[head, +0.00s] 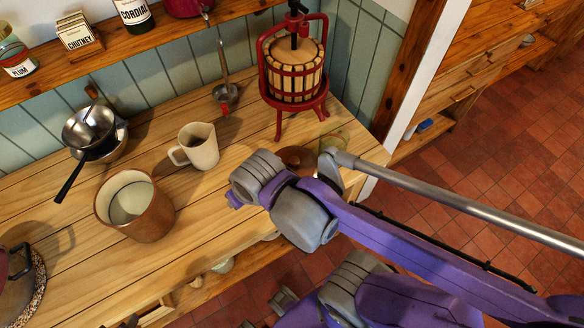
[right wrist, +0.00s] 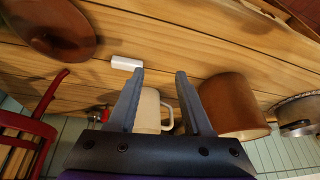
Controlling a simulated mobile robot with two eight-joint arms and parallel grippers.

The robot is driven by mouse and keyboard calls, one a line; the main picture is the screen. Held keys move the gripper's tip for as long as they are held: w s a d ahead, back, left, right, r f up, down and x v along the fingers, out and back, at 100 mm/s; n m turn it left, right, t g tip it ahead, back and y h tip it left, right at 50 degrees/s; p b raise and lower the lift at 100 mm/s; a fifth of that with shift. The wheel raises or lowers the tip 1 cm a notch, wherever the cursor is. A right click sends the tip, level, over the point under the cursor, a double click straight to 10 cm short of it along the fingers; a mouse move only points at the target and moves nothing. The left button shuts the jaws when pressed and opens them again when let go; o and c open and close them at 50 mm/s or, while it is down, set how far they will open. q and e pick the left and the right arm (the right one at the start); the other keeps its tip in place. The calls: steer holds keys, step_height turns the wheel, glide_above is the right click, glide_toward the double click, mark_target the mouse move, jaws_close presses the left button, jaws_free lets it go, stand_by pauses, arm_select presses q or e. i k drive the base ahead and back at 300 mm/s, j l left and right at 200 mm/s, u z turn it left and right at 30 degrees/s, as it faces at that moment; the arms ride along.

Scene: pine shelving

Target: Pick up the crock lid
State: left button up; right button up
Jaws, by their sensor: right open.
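The crock lid (right wrist: 55,25) appears to be the round brown disc at the top left of the right wrist view, lying on the wooden counter. In the head view the lid (head: 293,157) shows only in part behind my right arm. The brown crock (head: 137,212) stands open on the counter, pale inside, and also shows in the right wrist view (right wrist: 230,105). My right gripper (right wrist: 160,86) is open and empty, with the lid off to the left of its fingers. In the head view its fingers cannot be made out. My left gripper is not in view.
A cream jug (head: 198,146) stands between the crock and a red fruit press (head: 294,80). A small white block (right wrist: 126,63) lies near the lid.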

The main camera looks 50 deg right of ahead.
mark_target(302, 162)
steer(key=z, duration=2.85)
